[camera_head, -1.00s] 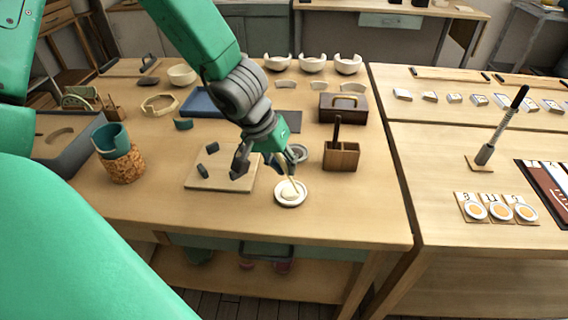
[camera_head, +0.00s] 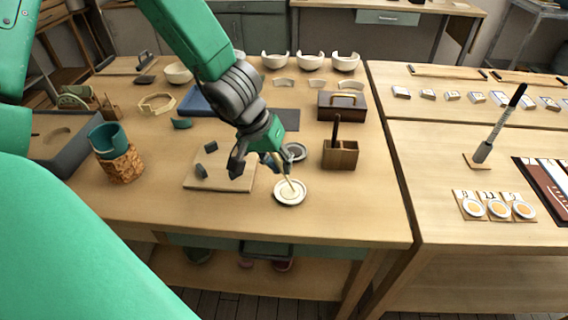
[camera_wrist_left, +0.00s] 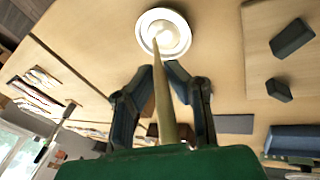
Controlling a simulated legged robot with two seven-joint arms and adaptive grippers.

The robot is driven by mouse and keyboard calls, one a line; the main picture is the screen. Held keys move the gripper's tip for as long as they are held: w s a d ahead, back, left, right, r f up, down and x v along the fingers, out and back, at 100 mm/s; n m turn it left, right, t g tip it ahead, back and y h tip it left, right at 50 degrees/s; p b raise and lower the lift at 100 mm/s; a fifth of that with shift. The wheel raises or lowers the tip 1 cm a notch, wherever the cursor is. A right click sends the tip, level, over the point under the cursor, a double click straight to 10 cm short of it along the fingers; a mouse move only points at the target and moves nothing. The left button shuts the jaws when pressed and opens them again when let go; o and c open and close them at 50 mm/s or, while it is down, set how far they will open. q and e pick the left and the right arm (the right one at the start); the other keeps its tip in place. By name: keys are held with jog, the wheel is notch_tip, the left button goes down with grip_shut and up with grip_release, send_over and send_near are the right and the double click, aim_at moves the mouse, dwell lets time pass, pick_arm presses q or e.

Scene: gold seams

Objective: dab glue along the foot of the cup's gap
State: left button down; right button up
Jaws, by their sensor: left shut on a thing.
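The teal cup (camera_head: 107,138) stands in a cork ring (camera_head: 121,166) at the left of the bench. Its gap is too small to make out. My left gripper (camera_head: 270,159) is shut on a thin pale stick (camera_head: 285,174), well to the right of the cup. The stick points down, its tip at the pale glue in a small white dish (camera_head: 278,199). In the left wrist view the stick (camera_wrist_left: 162,95) runs between the fingers to the dish (camera_wrist_left: 147,51). My right gripper is out of view.
A dark box (camera_head: 342,107) and several white bowls (camera_head: 311,61) are farther back. The front bench strip is clear.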

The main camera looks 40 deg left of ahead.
pick_arm(q)
jog(key=shift+a+f, duration=0.2)
jog(key=shift+a, duration=0.6)
jog(key=shift+d+r, duration=0.1)
jog(key=shift+d, duration=0.8)
jog(key=shift+a+f, duration=0.2)
jog(key=shift+a, duration=0.55)
jog(key=shift+d+r, duration=0.15)
jog(key=shift+d, duration=0.45)
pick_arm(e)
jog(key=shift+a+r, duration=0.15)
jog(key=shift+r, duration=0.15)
pick_arm(q)
jog(key=shift+a+p, duration=0.15)
jog(key=shift+p, duration=0.15)
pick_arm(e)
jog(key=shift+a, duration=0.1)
pick_arm(q)
jog(key=shift+a+f, duration=0.2)
jog(key=shift+a, duration=0.15)
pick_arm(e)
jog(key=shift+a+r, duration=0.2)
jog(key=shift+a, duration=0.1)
